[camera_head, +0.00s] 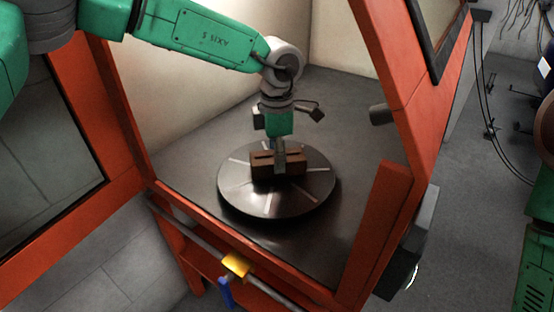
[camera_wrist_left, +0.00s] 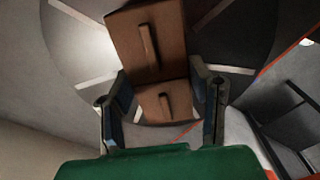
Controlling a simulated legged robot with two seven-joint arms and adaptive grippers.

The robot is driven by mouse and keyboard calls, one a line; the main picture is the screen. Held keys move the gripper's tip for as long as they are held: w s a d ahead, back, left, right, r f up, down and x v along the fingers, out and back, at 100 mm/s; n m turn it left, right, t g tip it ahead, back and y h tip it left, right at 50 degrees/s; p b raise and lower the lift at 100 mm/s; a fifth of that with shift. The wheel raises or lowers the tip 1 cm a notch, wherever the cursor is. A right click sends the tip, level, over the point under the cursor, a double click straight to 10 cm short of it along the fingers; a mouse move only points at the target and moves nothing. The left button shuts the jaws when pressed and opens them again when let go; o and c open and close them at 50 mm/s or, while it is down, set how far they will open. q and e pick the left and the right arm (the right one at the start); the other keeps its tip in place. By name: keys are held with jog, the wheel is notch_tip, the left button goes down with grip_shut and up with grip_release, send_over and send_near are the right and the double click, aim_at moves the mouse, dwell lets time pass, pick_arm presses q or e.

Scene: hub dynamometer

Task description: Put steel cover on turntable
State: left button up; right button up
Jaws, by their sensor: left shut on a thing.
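The turntable (camera_head: 232,196) is a dark round metal disc with light radial strips, in the orange-framed enclosure. A brown blocky piece (camera_head: 261,168) with a raised bar stands over its middle; I cannot tell whether it touches the disc. No other thing looks like a steel cover. My left gripper (camera_head: 280,152) points down from above and is shut on this piece. In the left wrist view, the fingers (camera_wrist_left: 160,78) stand on either side of the brown piece (camera_wrist_left: 150,62), with the turntable (camera_wrist_left: 85,45) behind it. My right gripper is not in view.
Orange posts (camera_head: 392,120) frame the opening, with an orange front rail below it. A yellow part (camera_head: 236,265) with a blue handle sits on the front bar. The grey floor (camera_head: 365,155) around the turntable is clear. Dark cables hang at the right.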

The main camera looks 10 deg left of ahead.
pick_arm(q)
jog(key=shift+f, duration=0.3)
jog(key=shift+a, duration=0.25)
jog(key=o, duration=1.5)
jog(key=shift+a, duration=0.2)
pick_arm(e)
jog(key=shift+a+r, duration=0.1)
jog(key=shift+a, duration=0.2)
pick_arm(q)
jog(key=shift+d, duration=0.15)
jog(key=shift+d+r, duration=0.1)
jog(key=shift+r, duration=0.1)
notch_tip(320, 180, up, 10)
jog(key=shift+r+p, duration=0.2)
jog(key=shift+p, duration=1)
jog(key=shift+r, duration=0.65)
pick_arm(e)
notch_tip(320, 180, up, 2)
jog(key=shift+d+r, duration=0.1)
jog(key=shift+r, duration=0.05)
